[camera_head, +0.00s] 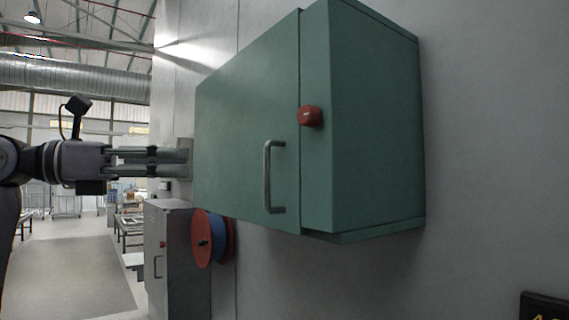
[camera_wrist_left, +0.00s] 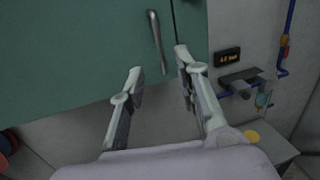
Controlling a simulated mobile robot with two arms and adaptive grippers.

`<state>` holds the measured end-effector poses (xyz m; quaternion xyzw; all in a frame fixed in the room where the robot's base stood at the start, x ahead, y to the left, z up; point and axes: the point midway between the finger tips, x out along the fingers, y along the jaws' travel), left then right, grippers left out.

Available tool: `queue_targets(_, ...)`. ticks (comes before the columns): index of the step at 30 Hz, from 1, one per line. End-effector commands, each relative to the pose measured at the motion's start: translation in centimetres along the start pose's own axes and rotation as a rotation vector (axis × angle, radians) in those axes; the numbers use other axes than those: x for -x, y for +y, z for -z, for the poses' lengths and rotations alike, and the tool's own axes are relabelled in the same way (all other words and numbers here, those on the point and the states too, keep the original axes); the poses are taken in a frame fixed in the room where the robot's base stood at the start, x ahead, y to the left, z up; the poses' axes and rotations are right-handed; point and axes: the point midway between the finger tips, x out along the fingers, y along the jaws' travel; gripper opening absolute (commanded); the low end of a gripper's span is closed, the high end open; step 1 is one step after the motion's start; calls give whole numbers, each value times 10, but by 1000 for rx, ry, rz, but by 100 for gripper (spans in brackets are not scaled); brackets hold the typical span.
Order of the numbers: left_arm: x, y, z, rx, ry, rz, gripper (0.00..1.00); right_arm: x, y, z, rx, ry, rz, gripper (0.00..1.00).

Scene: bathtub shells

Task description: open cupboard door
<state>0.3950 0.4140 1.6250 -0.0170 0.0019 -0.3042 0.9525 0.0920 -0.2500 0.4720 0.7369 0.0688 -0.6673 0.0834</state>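The cupboard is a green box on the grey wall, and its door (camera_head: 240,130) looks closed. An upright grey bar handle (camera_head: 272,177) sits near the door's right edge, beside a dark seam. In the left wrist view the handle (camera_wrist_left: 157,42) is beyond the fingertips, in line with the gap between them. My left gripper (camera_head: 190,163) is level with the handle in the head view, by the cupboard's left edge. In the left wrist view this gripper (camera_wrist_left: 160,69) is open, with nothing between its fingers. My right gripper is in neither view.
A red knob (camera_head: 311,116) sits right of the seam. A red and blue reel (camera_head: 212,238) and a grey cabinet (camera_head: 178,265) are below the cupboard. A small dark display (camera_wrist_left: 228,57) is on the wall. Open floor (camera_head: 70,275) lies at the left.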

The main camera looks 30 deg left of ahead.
Motion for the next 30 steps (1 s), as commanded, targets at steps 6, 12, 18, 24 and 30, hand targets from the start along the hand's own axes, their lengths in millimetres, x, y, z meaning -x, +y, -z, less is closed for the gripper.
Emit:
queue_targets(6,-4,-4,-4,-37,12,-31,30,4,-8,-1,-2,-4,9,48)
queue_targets(12,-44,-3,-5,-34,12,-27,30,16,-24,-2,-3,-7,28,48)
queue_targets(18,-88,-2,-6,-33,10,-26,30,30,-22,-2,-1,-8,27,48)
queue_targets(24,-129,-1,-6,-32,8,-26,30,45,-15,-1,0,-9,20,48)
queue_targets(30,-155,0,-4,-32,8,-28,30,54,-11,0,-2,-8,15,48)
